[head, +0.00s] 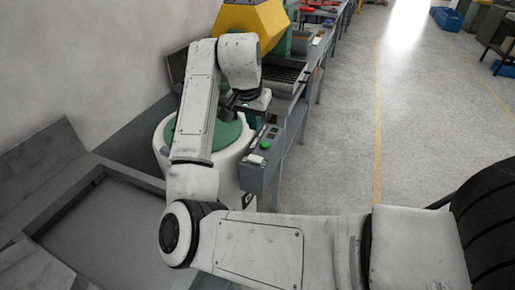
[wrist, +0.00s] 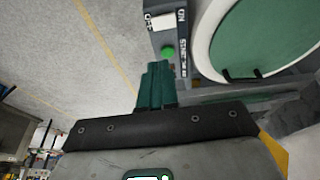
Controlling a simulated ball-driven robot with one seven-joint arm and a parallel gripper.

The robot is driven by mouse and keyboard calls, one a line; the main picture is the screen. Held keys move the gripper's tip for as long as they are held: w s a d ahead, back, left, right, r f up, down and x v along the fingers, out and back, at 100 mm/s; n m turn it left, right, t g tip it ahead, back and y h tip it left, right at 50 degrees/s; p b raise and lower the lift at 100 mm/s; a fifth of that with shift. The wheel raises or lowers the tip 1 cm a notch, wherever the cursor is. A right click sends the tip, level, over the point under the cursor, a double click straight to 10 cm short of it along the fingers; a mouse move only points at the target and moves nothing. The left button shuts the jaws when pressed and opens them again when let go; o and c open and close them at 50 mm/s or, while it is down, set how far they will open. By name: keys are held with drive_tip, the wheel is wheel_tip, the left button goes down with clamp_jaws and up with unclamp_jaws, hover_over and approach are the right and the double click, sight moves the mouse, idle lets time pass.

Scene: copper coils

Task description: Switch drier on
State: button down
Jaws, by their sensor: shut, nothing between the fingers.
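The drier (head: 236,172) is a white round tub with a green lid, and its white rim shows in the wrist view (wrist: 203,50). A grey control box (head: 257,172) stands at its right side. In the wrist view the box carries a round green button (wrist: 168,52) marked START and a white switch (wrist: 163,20) between OFF and ON labels. Contact cannot be told.
A yellow machine (head: 255,18) and a grey workbench (head: 318,55) stand behind the drier. A grey metal trough (head: 110,225) lies at the left, by the wall. The floor (head: 340,150) to the right is clear, with a yellow line.

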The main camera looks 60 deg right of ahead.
drive_tip(key=p, duration=0.1)
approach(255, 155)
drive_tip(key=f, duration=0.1)
drive_tip(key=s+f, duration=0.1)
drive_tip(key=f, duration=0.1)
drive_tip(key=d+f, duration=0.1)
drive_tip(key=f, duration=0.1)
drive_tip(key=shift+s+d+f, duration=0.1)
drive_tip(key=shift+s+d, duration=0.05)
drive_tip(key=shift+s, duration=0.15)
drive_tip(key=shift+f, duration=0.55)
drive_tip(key=shift+f, duration=0.1)
drive_tip(key=shift+w, duration=0.75)
drive_tip(key=shift+r, duration=0.25)
drive_tip(key=shift+r+p, duration=0.5)
drive_tip(key=shift+p, duration=0.2)
wheel_tip(255, 155, up, 3)
drive_tip(key=p, duration=0.3)
drive_tip(key=shift+w+r, duration=0.2)
drive_tip(key=shift+r, duration=0.05)
drive_tip(key=w+b+v, duration=0.1)
drive_tip(key=v, duration=0.8)
drive_tip(key=shift+w+a+b, duration=0.15)
drive_tip(key=shift+a+b, duration=0.2)
drive_tip(key=shift+b, duration=0.05)
